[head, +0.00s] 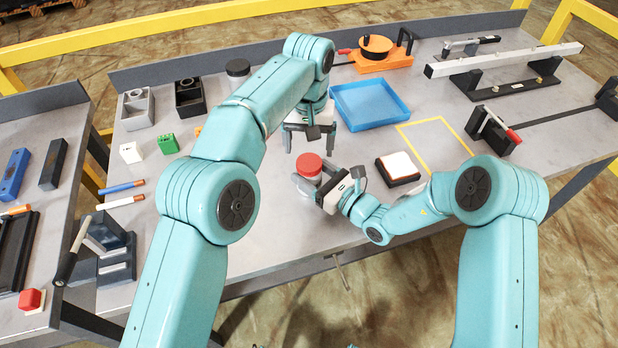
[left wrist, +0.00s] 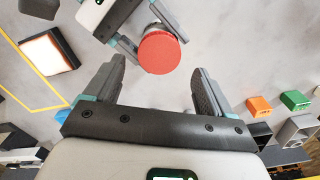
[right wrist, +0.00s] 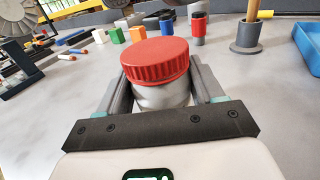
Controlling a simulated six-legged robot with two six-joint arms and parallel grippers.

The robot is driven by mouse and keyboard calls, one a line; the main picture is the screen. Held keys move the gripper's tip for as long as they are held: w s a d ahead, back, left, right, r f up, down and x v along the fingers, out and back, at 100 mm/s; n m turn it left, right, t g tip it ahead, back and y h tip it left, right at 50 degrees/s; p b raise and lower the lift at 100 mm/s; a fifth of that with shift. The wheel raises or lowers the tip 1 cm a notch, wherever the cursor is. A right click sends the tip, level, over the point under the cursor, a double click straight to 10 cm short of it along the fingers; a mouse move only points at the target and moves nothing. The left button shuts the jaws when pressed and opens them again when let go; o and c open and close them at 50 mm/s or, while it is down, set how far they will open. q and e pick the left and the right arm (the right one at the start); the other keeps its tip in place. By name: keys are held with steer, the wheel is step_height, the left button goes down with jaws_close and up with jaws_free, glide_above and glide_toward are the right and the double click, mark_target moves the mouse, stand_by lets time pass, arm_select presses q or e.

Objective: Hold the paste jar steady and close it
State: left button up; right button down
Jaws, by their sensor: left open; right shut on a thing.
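The paste jar (right wrist: 163,96) is a pale, shiny jar that stands upright with a ribbed red lid (right wrist: 156,60) on top. The lid looks level; I cannot tell how tightly it sits. In the head view the red lid (head: 309,165) is near the table's middle. My right gripper (head: 309,184) is shut on the jar's body, one finger on each side below the lid. My left gripper (head: 309,148) is open and empty, pointing down just behind the lid. In the left wrist view the lid (left wrist: 159,52) lies beyond the open fingertips, not between them.
A blue tray (head: 370,104) stands behind, right of my left gripper. A black pad with a white top (head: 398,166) lies right of the jar, near a yellow outline (head: 437,147). Grey (head: 137,108) and black (head: 189,97) blocks and a green block (head: 168,144) stand at left.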

mark_target(309, 162)
arm_select(q)
steer(key=shift+s+a+r+m, duration=0.1)
steer(key=shift+s+a+m, duration=0.05)
steer(key=shift+m, duration=0.25)
steer(key=r+m, duration=0.2)
steer(key=shift+a+r+m, duration=0.25)
steer(key=shift+r+m, duration=0.4)
steer(key=shift+m, duration=0.05)
steer(key=shift+d+r, duration=0.15)
steer(key=shift+d, duration=0.05)
steer(key=shift+w+d, duration=0.2)
steer(key=shift+d, duration=0.05)
steer(key=shift+f, duration=0.2)
steer(key=shift+f, duration=4)
